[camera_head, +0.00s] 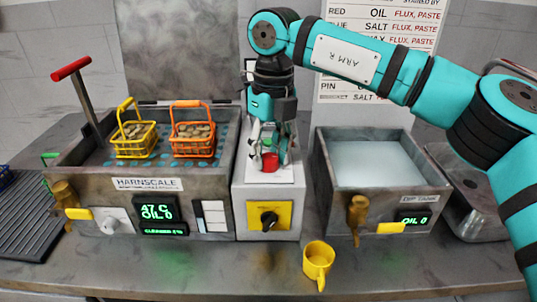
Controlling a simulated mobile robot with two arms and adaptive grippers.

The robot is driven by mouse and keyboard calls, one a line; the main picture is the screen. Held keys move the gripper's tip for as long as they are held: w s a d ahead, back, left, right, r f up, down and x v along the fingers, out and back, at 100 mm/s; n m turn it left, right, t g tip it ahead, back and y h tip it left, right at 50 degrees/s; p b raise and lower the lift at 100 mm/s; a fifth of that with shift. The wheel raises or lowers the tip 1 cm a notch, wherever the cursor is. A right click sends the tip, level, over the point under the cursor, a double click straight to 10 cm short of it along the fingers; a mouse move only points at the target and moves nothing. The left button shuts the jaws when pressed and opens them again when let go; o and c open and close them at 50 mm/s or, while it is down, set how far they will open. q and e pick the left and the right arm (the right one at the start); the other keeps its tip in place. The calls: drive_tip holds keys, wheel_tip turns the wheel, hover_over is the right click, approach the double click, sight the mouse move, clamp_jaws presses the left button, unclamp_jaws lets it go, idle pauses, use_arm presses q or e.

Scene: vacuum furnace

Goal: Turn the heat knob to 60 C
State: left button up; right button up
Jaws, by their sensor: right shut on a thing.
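A furnace unit marked HARNSCALE (148,184) stands at the left. A black knob (268,220) on a yellow plate is on the middle console. Neither knob has a readable heat label. My right gripper (269,153) points down over the middle console's top, away from both knobs. It is shut on a small red thing (270,163); a green part shows between the fingers. My left gripper is out of view.
A yellow basket (134,147) and an orange basket (193,151) with lumps stand on the furnace top. A red-handled lever (72,68) rises at its left. A dip tank (370,165) stands at the right. A yellow mug (318,257) stands near the front edge.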

sight(273, 155)
drive_tip(key=shift+m, duration=1.1)
drive_tip(key=shift+b, duration=0.3)
drive_tip(key=o, duration=1.1)
drive_tip(key=shift+o, duration=0.2)
drive_tip(key=shift+r, duration=0.25)
wheel_tip(273, 155, up, 12)
drive_tip(key=shift+w+d+f, duration=0.15)
drive_tip(key=shift+d+f, duration=0.1)
drive_tip(key=shift+d, duration=0.1)
drive_tip(key=shift+r, duration=0.1)
